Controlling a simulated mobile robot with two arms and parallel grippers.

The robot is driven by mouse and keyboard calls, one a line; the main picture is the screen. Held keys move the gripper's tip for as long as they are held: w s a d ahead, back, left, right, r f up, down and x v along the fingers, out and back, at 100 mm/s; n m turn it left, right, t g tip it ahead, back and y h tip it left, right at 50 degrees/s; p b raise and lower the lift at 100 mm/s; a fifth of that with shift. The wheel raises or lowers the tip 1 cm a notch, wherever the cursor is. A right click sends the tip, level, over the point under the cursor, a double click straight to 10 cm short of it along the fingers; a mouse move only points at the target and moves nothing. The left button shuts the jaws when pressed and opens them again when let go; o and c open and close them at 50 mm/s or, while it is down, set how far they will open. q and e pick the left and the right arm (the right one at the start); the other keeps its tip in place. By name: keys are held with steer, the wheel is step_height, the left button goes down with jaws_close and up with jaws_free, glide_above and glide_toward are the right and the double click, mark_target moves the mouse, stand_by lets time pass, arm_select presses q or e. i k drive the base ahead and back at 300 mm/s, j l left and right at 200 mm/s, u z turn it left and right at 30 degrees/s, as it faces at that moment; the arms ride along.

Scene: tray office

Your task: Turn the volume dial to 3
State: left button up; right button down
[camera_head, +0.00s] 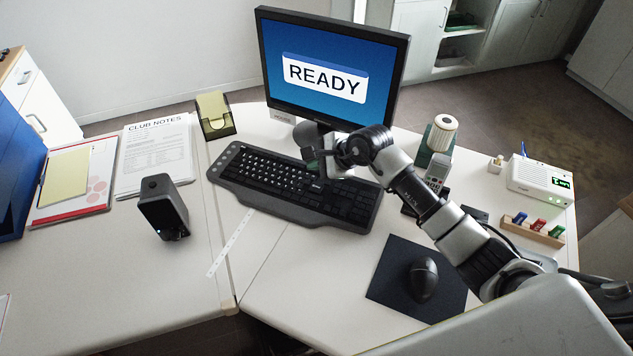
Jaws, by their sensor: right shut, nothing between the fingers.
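A small black speaker-like box (163,207) stands on the left part of the desk, with a small blue light low on its front. I cannot make out a volume dial or its numbers on it at this size. My right gripper (314,168) is shut and empty over the upper middle of the black keyboard (240,177), in front of the monitor, well to the right of the black box. My left gripper is out of view.
The monitor (330,75) reads READY. Papers (155,155) and a yellow note holder (215,118) lie at the left. A mouse (423,280) rests on a dark mat (390,270). A white box (540,180) with a green display stands at the right. Desk around the black box is mostly clear.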

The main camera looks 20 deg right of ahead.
mark_target(175, 235)
steer(key=k+j, duration=0.2)
steer(key=k, duration=0.3)
steer(key=k+j, duration=0.2)
steer(key=k, duration=0.25)
steer(key=k+j, duration=0.2)
steer(key=k, duration=0.3)
